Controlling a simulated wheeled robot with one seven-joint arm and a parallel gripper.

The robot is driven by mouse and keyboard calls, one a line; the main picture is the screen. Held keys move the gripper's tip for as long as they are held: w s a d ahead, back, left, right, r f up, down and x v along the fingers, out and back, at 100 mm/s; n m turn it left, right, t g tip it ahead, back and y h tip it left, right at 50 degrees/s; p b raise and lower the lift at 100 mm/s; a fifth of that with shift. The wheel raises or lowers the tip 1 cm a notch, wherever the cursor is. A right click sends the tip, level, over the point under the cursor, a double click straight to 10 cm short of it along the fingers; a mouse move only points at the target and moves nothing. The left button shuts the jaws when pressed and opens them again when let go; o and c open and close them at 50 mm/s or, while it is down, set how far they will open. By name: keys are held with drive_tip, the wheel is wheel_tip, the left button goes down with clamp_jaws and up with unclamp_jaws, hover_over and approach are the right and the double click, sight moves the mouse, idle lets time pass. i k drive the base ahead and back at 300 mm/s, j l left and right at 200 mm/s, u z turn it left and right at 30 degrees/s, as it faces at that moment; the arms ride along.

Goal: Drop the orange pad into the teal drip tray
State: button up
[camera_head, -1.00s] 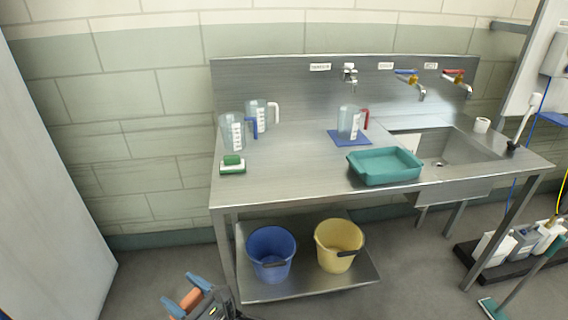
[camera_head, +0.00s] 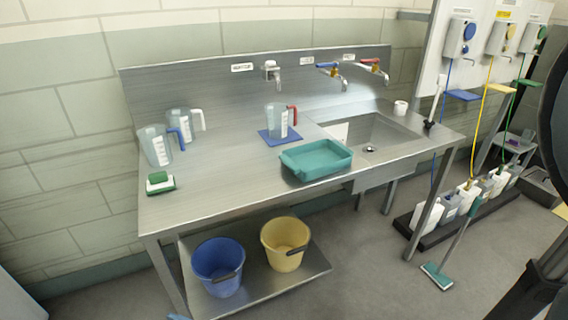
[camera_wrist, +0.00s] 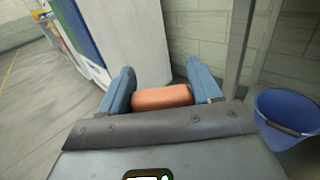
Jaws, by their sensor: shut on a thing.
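The orange pad (camera_wrist: 161,97) is held between the two blue fingers of my gripper (camera_wrist: 162,92) in the wrist view. My gripper is shut on it, with a finger at each end. In the head view only a small blue tip of my gripper shows at the bottom edge; the pad is out of that view. The teal drip tray (camera_head: 290,164) sits on the steel counter near its front edge, left of the sink. It looks empty. My gripper is well apart from it, low and in front of the bench.
The steel bench (camera_head: 220,180) holds jugs (camera_head: 157,146), a green-and-white scrubber (camera_head: 160,183) and a blue mat (camera_head: 265,138). A blue bucket (camera_head: 218,270) and a yellow bucket (camera_head: 285,250) stand on the shelf below. A squeegee (camera_head: 437,277) and bottles stand at right. Floor in front is partly free.

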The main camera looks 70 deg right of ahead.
sight(321, 162)
drive_tip(key=z, duration=0.4)
drive_tip(key=l+z, duration=0.1)
drive_tip(key=z, duration=0.65)
drive_tip(key=i+z, duration=0.1)
drive_tip(key=z, duration=0.3)
